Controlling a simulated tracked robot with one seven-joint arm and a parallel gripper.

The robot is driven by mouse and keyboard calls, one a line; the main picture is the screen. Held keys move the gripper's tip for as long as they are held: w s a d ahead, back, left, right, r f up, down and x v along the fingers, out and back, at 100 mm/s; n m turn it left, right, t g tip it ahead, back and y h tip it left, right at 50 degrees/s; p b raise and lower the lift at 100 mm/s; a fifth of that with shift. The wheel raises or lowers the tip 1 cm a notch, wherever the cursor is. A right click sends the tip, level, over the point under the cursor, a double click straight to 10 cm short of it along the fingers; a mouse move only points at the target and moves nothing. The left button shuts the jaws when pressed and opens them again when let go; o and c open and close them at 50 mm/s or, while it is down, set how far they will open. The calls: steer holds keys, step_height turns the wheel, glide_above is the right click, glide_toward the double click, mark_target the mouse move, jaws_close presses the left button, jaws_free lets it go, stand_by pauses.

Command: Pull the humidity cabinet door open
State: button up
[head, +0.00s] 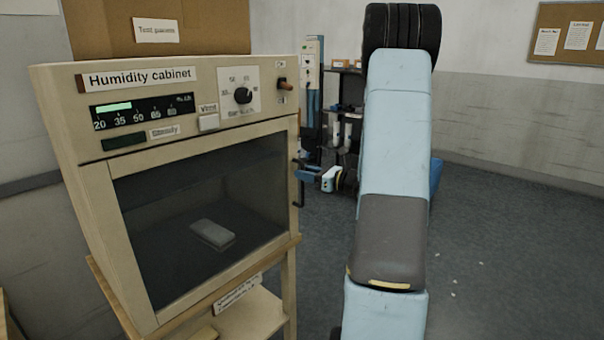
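The humidity cabinet (190,75) is a beige box at the left, with a labelled control panel across its top. Its door (215,215) has a dark glass window and looks shut, flush with the front. A dark upright handle (300,196) stands at the door's right edge. My gripper (306,172), with blue finger parts, is at the handle, its fingers pointing left towards it. It is small here, and I cannot tell whether the fingers are around the handle or only beside it. My light blue arm fills the middle right.
A grey block (212,233) lies inside the cabinet behind the glass. The cabinet stands on a wooden stand (256,312) with a lower shelf. A dark rack (348,95) stands behind my gripper. The grey floor (520,240) at the right is mostly clear.

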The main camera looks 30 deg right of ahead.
steer(key=shift+x, duration=0.8)
jaws_close()
